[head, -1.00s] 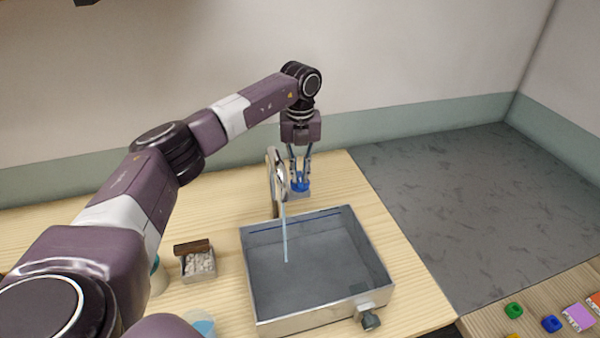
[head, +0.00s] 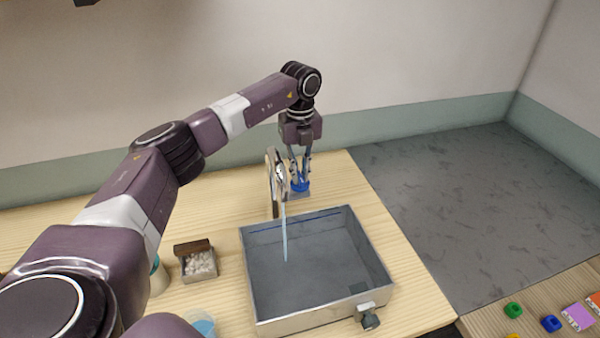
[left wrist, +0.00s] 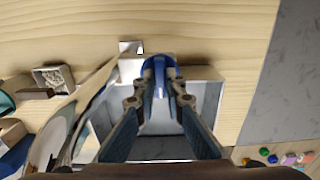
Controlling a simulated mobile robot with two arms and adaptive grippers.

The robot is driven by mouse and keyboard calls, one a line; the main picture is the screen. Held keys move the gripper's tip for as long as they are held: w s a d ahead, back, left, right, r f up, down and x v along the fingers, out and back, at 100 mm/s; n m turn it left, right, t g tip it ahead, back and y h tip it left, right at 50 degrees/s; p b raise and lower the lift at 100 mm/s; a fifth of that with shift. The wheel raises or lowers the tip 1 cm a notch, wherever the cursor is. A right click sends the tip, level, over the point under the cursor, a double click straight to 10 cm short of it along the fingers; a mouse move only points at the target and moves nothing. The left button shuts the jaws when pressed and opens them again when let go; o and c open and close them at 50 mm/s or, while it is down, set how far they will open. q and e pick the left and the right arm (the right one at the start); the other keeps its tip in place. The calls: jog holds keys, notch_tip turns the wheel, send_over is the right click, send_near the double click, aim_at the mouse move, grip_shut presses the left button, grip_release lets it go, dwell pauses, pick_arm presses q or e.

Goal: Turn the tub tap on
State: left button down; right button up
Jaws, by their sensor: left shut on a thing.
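The metal tub (head: 320,255) stands on the wooden table, with a shallow grey inside. The curved metal spout (head: 273,180) rises behind it, and a thin light-blue stream of water (head: 285,235) runs from it down into the tub. The blue tap handle (head: 301,187) is just right of the spout; it also shows in the left wrist view (left wrist: 158,66). My left gripper (head: 299,178) points down with its fingers closed on the blue handle. The left wrist view shows the fingertips on either side of the handle. My right gripper is not in view.
A small box of pale pebbles (head: 199,263) stands left of the tub. A cup with blue content (head: 203,325) is at the front left. A drain valve (head: 369,319) sticks out at the tub's front. Coloured blocks (head: 551,323) lie at the lower right.

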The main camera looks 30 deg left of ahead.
aim_at(300, 176)
pick_arm(q)
jog(key=c, duration=2)
grip_release()
jog(key=shift+w+r, duration=0.1)
jog(key=shift+r, duration=0.05)
jog(key=shift+c, duration=0.2)
jog(key=shift+o, duration=0.3)
notch_tip(300, 176, up, 12)
